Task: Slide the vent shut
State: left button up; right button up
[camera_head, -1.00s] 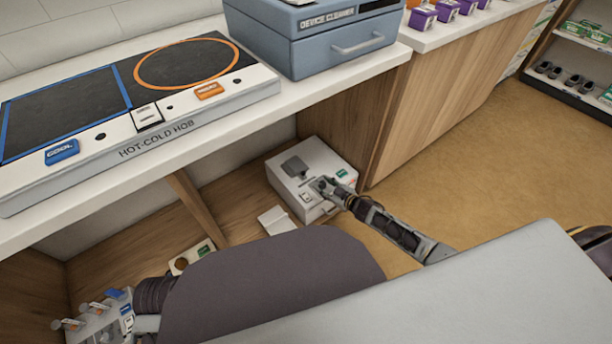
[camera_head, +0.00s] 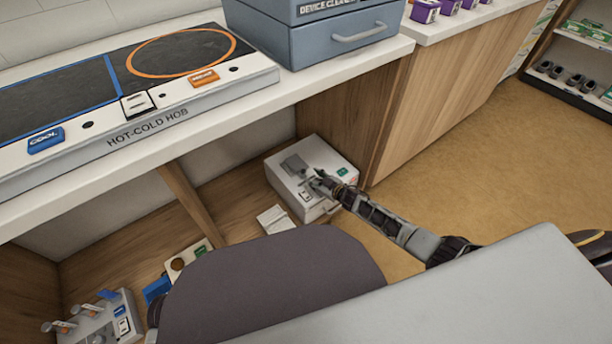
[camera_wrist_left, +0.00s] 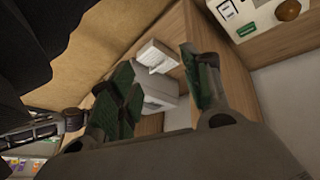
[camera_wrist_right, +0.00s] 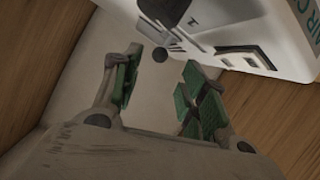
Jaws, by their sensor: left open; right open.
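The white box (camera_head: 329,166) stands on the floor of the bay under the counter, with a grey plate (camera_head: 293,162) on its top. In the right wrist view the box (camera_wrist_right: 222,20) carries dark vent slots (camera_wrist_right: 192,42), a dark grey plate (camera_wrist_right: 165,10) beside them and lettering that starts "AIR C". My right gripper (camera_head: 318,180) is over the box's top, close to the plate. In its wrist view the right gripper (camera_wrist_right: 160,92) is open with nothing between the fingers. My left gripper (camera_wrist_left: 160,88) is open and empty, and hidden in the head view.
The counter with the hot-cold hob (camera_head: 150,112) and blue device cleaner (camera_head: 318,35) overhangs the bay. A wooden divider (camera_head: 190,205) stands left of the box. A small white item (camera_head: 275,219) lies beside the box. A device with levers (camera_head: 100,322) sits at lower left.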

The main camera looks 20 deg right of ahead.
jog(key=b+x, duration=0.2)
jog(key=x, duration=0.2)
jog(key=shift+w+f, duration=0.1)
jog(key=shift+f, duration=0.05)
pick_arm(q)
notch_tip(320, 180, down, 6)
jog(key=d+t+b, duration=0.1)
jog(key=shift+w+f+n+h+b, duration=0.2)
jog(key=shift+n+h+b, duration=0.1)
jog(key=shift+h, duration=0.1)
pick_arm(e)
jog(key=shift+x, duration=1.2)
pick_arm(q)
jog(key=shift+d, duration=0.1)
pick_arm(e)
grip_shut()
